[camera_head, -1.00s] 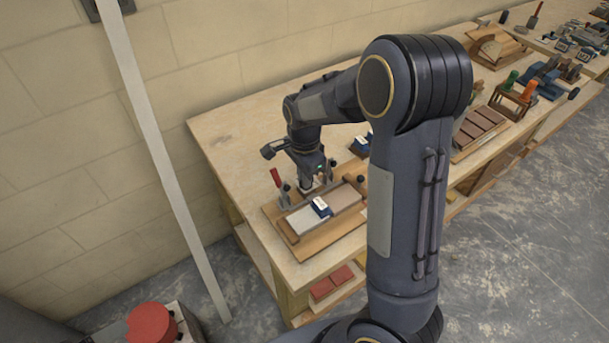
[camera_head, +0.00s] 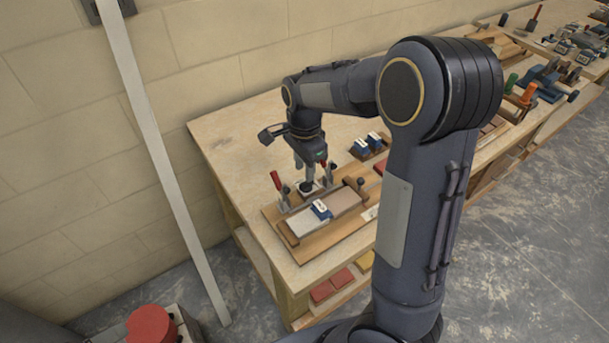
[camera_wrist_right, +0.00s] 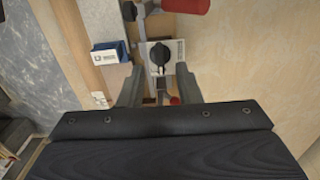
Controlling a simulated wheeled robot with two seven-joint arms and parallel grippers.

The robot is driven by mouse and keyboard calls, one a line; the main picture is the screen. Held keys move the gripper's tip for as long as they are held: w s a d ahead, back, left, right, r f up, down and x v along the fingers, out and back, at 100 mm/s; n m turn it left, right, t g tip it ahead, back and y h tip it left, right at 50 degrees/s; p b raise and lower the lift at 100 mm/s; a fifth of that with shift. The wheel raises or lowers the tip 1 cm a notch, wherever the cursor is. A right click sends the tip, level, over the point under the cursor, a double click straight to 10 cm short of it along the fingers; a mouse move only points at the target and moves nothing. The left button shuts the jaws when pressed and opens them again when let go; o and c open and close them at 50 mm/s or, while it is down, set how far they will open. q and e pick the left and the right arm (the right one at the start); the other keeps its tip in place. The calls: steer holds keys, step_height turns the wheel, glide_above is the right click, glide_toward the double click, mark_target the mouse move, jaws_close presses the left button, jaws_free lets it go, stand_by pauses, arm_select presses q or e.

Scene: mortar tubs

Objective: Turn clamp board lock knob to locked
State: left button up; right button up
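The clamp board (camera_head: 334,239) is a wooden board near the left end of the workbench, with red-handled clamps on its back side. Its lock knob (camera_wrist_right: 159,57) is black and round with a pointer, on a light square plate (camera_wrist_right: 174,47) in the right wrist view. In the head view the dark knob (camera_head: 307,187) shows below my right gripper (camera_head: 308,175). In the right wrist view my right gripper (camera_wrist_right: 158,85) is open, its two fingers apart on either side and short of the knob in the picture; nothing is between them. My left gripper is not in view.
A blue block (camera_head: 321,210) with a white label sits on the clamp board; it also shows left of the knob in the right wrist view (camera_wrist_right: 110,53). A red clamp handle (camera_head: 275,180) stands near the gripper. Two blue items (camera_head: 367,144) stand behind. Bare bench (camera_head: 235,150) lies left.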

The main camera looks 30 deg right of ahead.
mark_target(305, 183)
step_height(305, 183, up, 3)
steer(key=shift+f, duration=0.1)
stand_by(0.5)
steer(key=shift+s+r, duration=0.15)
steer(key=shift+r, duration=0.05)
steer(key=s+a+r+n+t+y, duration=0.1)
steer(key=s+a+n+t+y, duration=0.1)
steer(key=s+n, duration=0.5)
steer(key=s+a+r+n+t+y, duration=0.1)
steer(key=s+a+r+n+t, duration=0.1)
steer(key=s+n, duration=0.6)
steer(key=s+a+t, duration=0.1)
steer(key=s+a, duration=0.1)
steer(key=s, duration=0.4)
steer(key=shift+s+a+r+n+t+y, duration=0.25)
steer(key=shift+s+a+n+t+y, duration=0.05)
steer(key=shift+s+a+y, duration=0.1)
